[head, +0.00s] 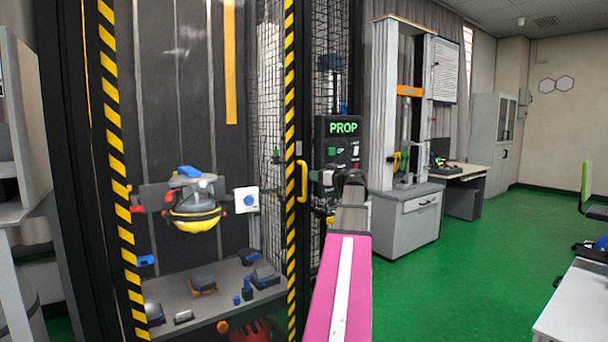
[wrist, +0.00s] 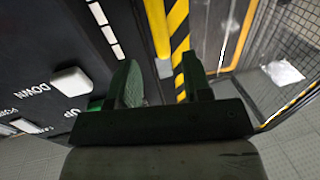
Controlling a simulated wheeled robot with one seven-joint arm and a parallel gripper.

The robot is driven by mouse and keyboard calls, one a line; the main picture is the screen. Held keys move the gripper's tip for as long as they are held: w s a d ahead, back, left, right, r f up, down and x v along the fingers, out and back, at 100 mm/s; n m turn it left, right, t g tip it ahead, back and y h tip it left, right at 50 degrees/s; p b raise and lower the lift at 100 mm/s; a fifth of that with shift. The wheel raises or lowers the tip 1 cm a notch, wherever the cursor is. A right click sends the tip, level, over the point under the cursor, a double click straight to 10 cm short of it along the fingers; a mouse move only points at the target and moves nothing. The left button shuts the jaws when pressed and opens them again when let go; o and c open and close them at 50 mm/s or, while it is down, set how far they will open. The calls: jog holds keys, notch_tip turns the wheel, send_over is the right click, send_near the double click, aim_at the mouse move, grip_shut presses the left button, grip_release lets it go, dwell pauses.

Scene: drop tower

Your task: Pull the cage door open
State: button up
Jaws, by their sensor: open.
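The cage door (head: 290,120) has a black and yellow striped edge and looks closed. A yellow vertical pull handle (head: 302,181) is on its right edge. My gripper (head: 321,178) is just right of the handle, in front of the control panel, and looks apart from it. In the wrist view my gripper (wrist: 160,80) has its two dark fingers spread, with nothing clearly held. A striped edge (wrist: 181,45) shows beyond the fingers, near the right one. I cannot tell whether the handle lies between the fingers there.
A black control panel (head: 343,128) marked PROP stands close behind my gripper; its UP and DOWN buttons (wrist: 70,82) show in the wrist view. Inside the cage a yellow and grey rig (head: 195,205) hangs above a shelf. Green floor (head: 470,270) is clear at the right.

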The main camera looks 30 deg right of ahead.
aim_at(306, 173)
jog(key=x, duration=0.7)
jog(key=shift+w, duration=0.25)
jog(key=shift+a, duration=0.1)
grip_shut()
